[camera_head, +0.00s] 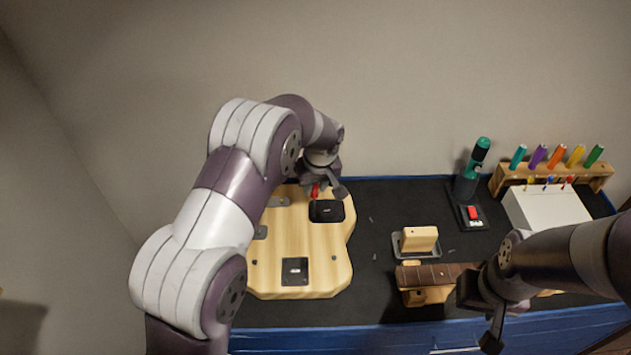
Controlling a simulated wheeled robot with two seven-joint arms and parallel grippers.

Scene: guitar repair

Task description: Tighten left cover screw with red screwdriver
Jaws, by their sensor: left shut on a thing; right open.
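The wooden guitar body (300,245) lies on the dark bench mat at centre left. A black cover (327,211) sits on its upper right part; its screws are too small to make out. My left gripper (323,187) is above the body's upper edge, just behind the cover, shut on the red screwdriver (315,191). Only a short red part of the screwdriver shows; its tip is hidden or too small to see, so I cannot tell whether it touches a screw.
A wooden block (419,239) stands on a grey tray right of the body. A green-topped tool (477,158) stands at the back. A rack (552,175) with several coloured handles and a white box (548,212) are at the back right. The mat between body and block is mostly clear.

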